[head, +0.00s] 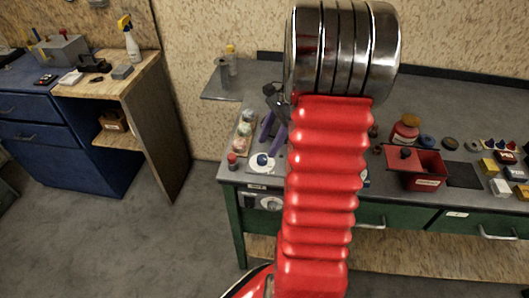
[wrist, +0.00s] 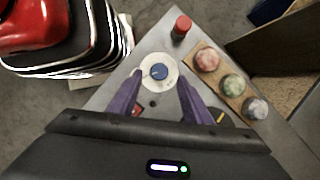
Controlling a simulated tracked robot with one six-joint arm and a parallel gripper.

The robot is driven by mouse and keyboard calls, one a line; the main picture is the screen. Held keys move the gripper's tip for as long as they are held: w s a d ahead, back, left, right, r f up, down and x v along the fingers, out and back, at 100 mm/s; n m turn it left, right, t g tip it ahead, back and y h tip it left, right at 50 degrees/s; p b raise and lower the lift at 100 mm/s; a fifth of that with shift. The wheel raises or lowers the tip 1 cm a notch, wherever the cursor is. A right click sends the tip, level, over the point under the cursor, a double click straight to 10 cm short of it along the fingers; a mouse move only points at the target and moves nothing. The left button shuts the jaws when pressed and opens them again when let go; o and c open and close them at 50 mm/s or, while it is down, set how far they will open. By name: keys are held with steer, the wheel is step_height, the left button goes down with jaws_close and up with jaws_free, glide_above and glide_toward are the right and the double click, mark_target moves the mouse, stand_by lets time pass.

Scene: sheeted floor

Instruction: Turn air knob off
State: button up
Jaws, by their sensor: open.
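A blue knob on a round white plate (head: 262,161) sits on the grey bench top near its front left corner. In the wrist view the blue knob (wrist: 159,71) shows between and beyond my fingertips. A pale round knob (head: 271,203) is on the bench's front panel, partly behind my arm; I cannot read which is the air knob. My gripper (head: 270,128) has purple fingers, pointing down above the bench. In the wrist view my gripper (wrist: 160,78) is open and empty, its fingers apart on either side of the blue knob; contact is not visible.
A red-capped cylinder (wrist: 181,27) and a wooden strip with several coloured balls (wrist: 231,86) stand close to the blue knob. A red box (head: 417,167) and small parts lie on the right of the bench. Grey floor is clear at left.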

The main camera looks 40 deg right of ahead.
mark_target(262, 156)
steer(key=x, duration=0.4)
steer(key=shift+a+f, duration=0.15)
steer(key=shift+f, duration=0.25)
steer(key=shift+c, duration=0.6)
steer(key=c, duration=0.9)
steer(key=shift+d, duration=0.2)
steer(key=shift+c, duration=0.3)
steer(key=shift+a, duration=0.1)
